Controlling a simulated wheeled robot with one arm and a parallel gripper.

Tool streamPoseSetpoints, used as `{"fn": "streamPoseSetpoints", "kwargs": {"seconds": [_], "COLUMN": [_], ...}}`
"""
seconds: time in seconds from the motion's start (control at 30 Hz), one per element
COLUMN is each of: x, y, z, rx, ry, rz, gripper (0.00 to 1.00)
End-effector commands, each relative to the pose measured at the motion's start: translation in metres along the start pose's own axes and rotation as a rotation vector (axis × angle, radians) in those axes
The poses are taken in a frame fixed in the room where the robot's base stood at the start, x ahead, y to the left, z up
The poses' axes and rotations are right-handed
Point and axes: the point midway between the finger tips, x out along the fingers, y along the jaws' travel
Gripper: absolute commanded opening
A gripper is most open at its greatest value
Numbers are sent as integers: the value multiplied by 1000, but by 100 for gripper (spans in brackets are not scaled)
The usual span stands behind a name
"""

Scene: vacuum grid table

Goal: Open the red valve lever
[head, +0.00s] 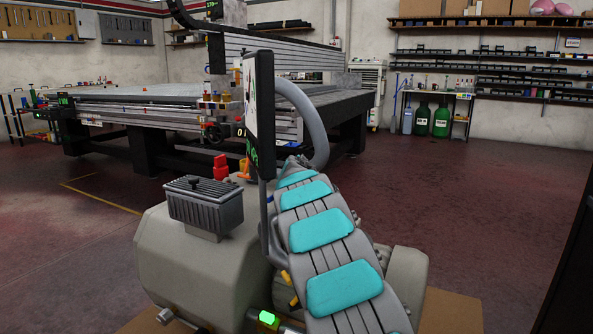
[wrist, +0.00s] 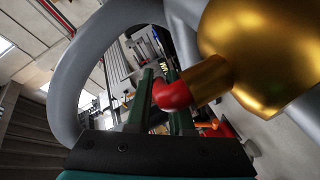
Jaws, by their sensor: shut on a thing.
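The red valve lever (wrist: 172,95) shows in the wrist view as a rounded red end joined to a brass stem (wrist: 207,80) and a large brass body (wrist: 262,50). My gripper (wrist: 163,90) has its two green fingers at the red end and is shut on it. The far side of the grip is hidden by the red end and the fingers. In the head view my gripper is out of sight beyond my arm, and I cannot make out the brass body there.
A thick grey hose (head: 303,120) arches beside my arm and loops close around the gripper in the wrist view (wrist: 68,65). A large grid table machine (head: 150,112) stands behind. A thin upright panel (head: 260,110) stands near my arm. The floor at right (head: 470,200) is clear.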

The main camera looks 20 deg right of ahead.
Motion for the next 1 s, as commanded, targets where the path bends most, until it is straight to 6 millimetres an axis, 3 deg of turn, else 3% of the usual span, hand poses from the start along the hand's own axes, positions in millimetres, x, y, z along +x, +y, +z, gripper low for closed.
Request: {"fn": "streamPoseSetpoints", "kwargs": {"seconds": [0.27, 0.3, 0.57, 1.0], "x": [0, 0, 0, -5], "y": [-1, -1, 0, -1], "z": [1, 0, 0, -3], "rx": [0, 0, 0, -1], "ry": [-1, -1, 0, 1], "rz": [-1, -1, -1, 0], "gripper": [0, 21, 50, 50]}}
